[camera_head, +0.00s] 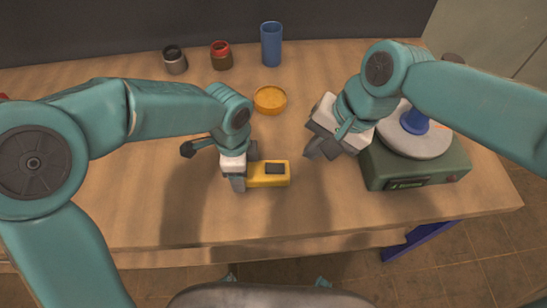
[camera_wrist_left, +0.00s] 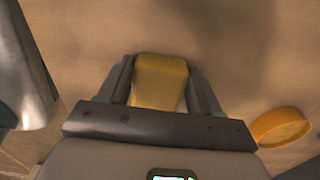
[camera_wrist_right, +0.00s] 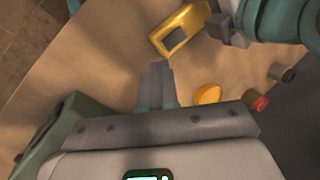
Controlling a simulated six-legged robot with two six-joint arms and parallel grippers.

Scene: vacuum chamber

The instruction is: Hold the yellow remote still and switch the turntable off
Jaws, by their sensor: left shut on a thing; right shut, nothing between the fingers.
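The yellow remote (camera_head: 268,174) lies on the table in the middle of the head view, its dark screen facing up. My left gripper (camera_head: 240,176) is shut on its left end; the left wrist view shows the remote (camera_wrist_left: 158,80) between the two fingers. The turntable (camera_head: 417,172) is a green box with a pale round platter at the right of the table, with a small panel and a red spot on its front. My right gripper (camera_head: 311,152) is shut and empty, between the remote and the turntable. My right arm covers part of the turntable.
A blue cylinder (camera_head: 415,121) stands on the platter. An orange round dish (camera_head: 270,99) lies behind the remote. A grey jar (camera_head: 175,60), a red-topped jar (camera_head: 221,56) and a blue cup (camera_head: 271,44) stand at the back. The table's front middle is clear.

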